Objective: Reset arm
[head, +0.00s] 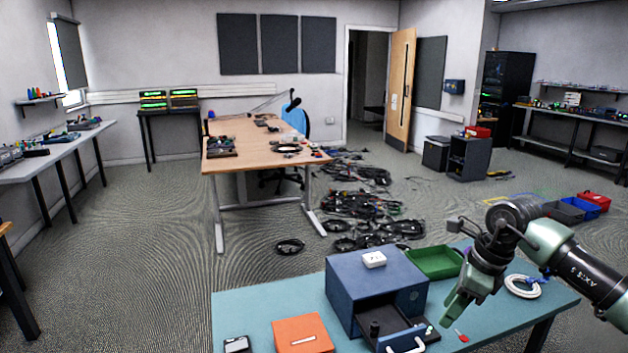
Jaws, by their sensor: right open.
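My right arm comes in from the right, and its green gripper (459,310) is over the right part of the teal table (265,305). The gripper is open and holds nothing that I can see. It is right of a blue drawer box (350,285), whose drawer (402,338) is pulled out at the front with a dark object in it. A small red-tipped item (461,337) lies on the table below the gripper. A coiled white cable (522,286) lies right of the gripper. My left gripper is not in view.
A white socket piece (374,260) sits on the blue box. A green tray (433,262) stands behind the gripper, and an orange box (302,335) is at the front left. Black cable bundles (360,204) lie on the floor beside a wooden desk (250,137).

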